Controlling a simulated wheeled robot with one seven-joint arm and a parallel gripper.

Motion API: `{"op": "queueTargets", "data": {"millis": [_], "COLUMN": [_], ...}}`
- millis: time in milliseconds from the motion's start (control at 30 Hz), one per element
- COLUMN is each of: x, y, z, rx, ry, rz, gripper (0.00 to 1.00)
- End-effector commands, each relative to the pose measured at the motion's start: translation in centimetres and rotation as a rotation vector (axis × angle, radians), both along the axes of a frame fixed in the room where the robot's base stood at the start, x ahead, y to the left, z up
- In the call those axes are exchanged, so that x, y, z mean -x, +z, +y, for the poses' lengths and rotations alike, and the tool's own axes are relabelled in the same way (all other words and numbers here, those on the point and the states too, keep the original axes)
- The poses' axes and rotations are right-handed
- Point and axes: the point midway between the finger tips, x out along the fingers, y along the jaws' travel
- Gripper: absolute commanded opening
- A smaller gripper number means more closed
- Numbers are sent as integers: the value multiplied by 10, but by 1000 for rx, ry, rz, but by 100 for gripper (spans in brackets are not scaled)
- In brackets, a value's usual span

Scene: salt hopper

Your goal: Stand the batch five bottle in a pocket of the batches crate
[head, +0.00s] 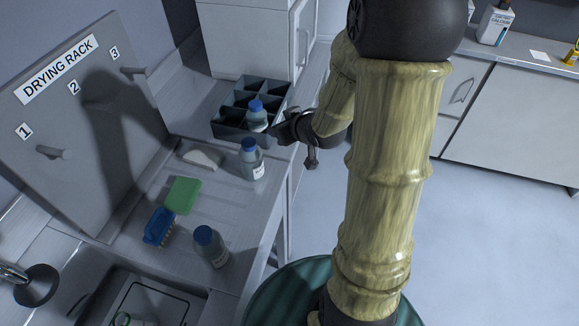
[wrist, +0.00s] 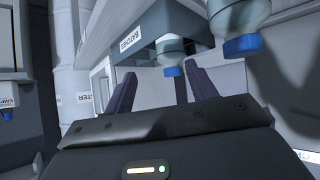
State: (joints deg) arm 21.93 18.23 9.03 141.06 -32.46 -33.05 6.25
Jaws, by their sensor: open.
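The batches crate (head: 228,132) is a dark divided box on the counter, and its labelled side shows upside down in the wrist view (wrist: 150,28). One blue-capped bottle (head: 257,117) stands upright in a front pocket. A second bottle (head: 252,162) stands on the counter just in front of the crate, and a third (head: 212,248) stands nearer me. Their labels are too small to read, so I cannot tell which is batch five. My gripper (wrist: 160,72) is open beside the crate's right side. A blue-capped bottle (wrist: 172,60) shows beyond and between its fingers, not visibly gripped.
A green sponge (head: 183,195), a blue brush (head: 158,228) and a white piece (head: 203,157) lie on the left counter. The drying rack board (head: 90,130) with pegs stands at left. A white cabinet (head: 245,40) stands behind the crate. The floor at right is clear.

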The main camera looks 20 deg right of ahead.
Motion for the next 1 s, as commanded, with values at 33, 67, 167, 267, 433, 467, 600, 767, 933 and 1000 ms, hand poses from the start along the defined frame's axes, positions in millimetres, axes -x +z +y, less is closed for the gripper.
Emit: {"op": "queueTargets", "data": {"millis": [33,67,167,267,433,467,600,767,933,1000], "x": [10,17,44,76,134,142,165,168,167,167], "y": [0,-2,-6,-8,-8,-8,-7,-7,-7,-7], "z": [3,3,5,11,30,33,43,44,44,44], "rx": [27,39,70,79,52,44,21,18,18,18], "ry": [-25,-47,-111,-166,-226,-232,-243,-244,-245,-245], "rz": [54,93,221,353,570,598,685,697,695,695], "gripper": [57,57,57,57,57,57,57,57,57,57]}}
